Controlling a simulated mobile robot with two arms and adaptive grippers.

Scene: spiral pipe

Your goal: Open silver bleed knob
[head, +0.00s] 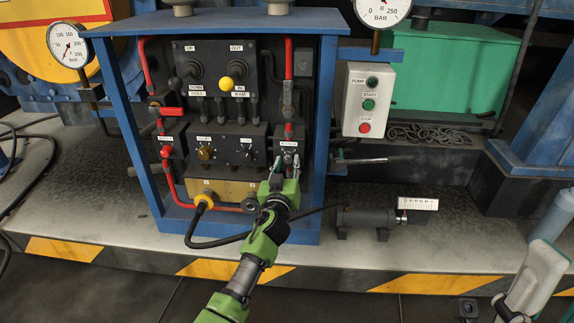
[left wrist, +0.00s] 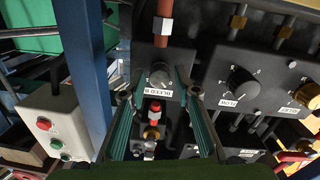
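The silver bleed knob (left wrist: 160,75) sits on a dark block above a label reading BLEED B in the left wrist view. In the head view its small block (head: 289,144) is at the lower right of the blue-framed panel, and my gripper partly covers it. My left gripper (head: 285,170) reaches up to this block from below. In the left wrist view its two fingers (left wrist: 160,97) are apart, with the knob between and just beyond their tips. No contact with the knob can be made out. My right gripper is not seen.
Left of the knob, in the head view, are a black valve block (head: 226,150) and a red knob (head: 166,152). A yellow hose fitting (head: 204,198) is below. A white button box (head: 368,100) hangs to the right. A dark cylinder (head: 364,219) lies on the ledge.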

